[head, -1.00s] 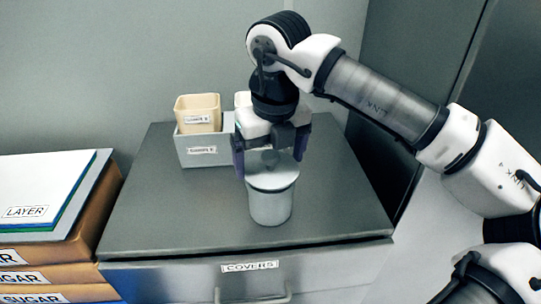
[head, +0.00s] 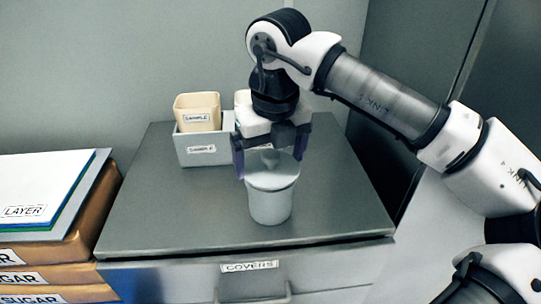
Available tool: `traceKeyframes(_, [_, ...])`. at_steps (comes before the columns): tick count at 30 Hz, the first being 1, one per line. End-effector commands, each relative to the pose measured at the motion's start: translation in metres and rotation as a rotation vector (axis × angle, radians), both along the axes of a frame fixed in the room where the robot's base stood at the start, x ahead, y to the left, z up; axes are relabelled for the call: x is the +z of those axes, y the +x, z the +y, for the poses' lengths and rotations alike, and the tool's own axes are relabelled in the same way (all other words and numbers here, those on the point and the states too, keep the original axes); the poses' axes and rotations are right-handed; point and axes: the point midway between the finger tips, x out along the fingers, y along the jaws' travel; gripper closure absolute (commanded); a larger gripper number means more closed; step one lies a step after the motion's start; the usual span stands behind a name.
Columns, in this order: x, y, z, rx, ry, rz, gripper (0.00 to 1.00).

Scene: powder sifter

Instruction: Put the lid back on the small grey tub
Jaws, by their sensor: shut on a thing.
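The small grey tub (head: 270,208) stands upright on the dark cabinet top. Its grey lid (head: 274,178) lies over the mouth of the tub and looks level; whether it is fully seated cannot be told. My gripper (head: 270,170) points down directly above the tub, with its fingers on either side of the lid's upper part, shut on the lid. The lid's grasped part is partly hidden by the fingers.
A grey bin (head: 204,149) holding a cream container (head: 197,112) stands behind, to the left. The cabinet top (head: 150,215) is clear left of the tub. A drawer labelled COVERS (head: 249,267) is below.

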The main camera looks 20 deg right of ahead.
Motion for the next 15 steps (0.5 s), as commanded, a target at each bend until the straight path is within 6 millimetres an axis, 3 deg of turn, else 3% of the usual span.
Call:
traceKeyframes(11, [0.0002, 0.0, 0.0, 0.0, 0.0, 0.0, 0.29])
traceKeyframes(12, [0.0002, 0.0, 0.0001, 0.0, 0.0, 0.0, 0.04])
traceKeyframes(15, [0.0001, 0.0, 0.0001, 0.0, 0.0, 0.0, 0.0])
